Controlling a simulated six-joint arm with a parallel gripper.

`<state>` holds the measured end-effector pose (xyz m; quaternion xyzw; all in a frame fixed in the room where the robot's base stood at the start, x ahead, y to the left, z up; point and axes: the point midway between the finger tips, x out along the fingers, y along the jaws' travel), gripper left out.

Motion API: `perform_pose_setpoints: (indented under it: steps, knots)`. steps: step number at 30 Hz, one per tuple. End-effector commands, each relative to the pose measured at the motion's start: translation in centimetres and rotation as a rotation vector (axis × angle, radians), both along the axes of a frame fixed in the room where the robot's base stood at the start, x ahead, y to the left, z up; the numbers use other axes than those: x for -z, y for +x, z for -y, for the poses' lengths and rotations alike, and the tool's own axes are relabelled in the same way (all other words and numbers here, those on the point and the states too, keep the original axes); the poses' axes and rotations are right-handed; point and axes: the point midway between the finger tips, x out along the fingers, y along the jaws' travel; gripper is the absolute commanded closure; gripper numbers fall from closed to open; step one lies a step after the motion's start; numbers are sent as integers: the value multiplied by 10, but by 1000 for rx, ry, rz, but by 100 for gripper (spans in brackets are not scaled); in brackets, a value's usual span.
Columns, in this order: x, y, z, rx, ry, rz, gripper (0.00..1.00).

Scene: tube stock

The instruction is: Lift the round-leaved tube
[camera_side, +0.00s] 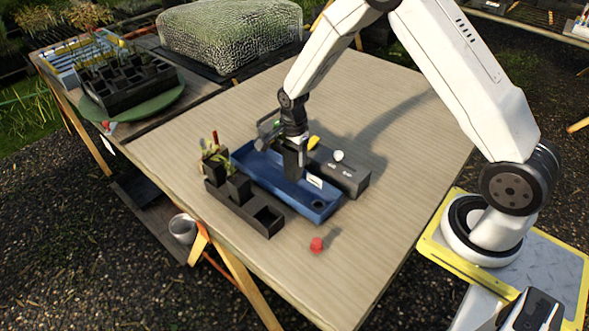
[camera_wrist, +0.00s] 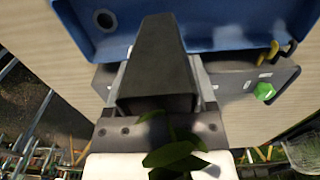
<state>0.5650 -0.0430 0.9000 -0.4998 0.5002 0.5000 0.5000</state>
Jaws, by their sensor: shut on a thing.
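My gripper (camera_side: 294,135) is shut on a dark, square, tapered tube (camera_side: 293,163), over the blue tray (camera_side: 331,209). In the wrist view my gripper (camera_wrist: 160,92) has a finger on each side of the tube (camera_wrist: 160,55). The tube looks roughly upright in the side view. I cannot tell whether its bottom touches the tray floor. The blue tray also fills the top of the wrist view (camera_wrist: 215,22).
A black rack (camera_side: 262,222) with several planted tubes and an empty square hole stands left of the tray. A small red object (camera_side: 317,244) lies in front. The table's right side is clear.

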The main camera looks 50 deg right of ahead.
Motion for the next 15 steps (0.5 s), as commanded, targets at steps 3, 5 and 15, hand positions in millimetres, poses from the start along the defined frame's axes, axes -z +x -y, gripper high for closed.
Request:
perform_pose_setpoints:
  steps: [3,5,15]
  knots:
    - [-17,-12,-1,0,0,3,97]
    - [-24,-18,-1,0,0,3,97]
    - [-54,-67,-5,0,0,3,97]
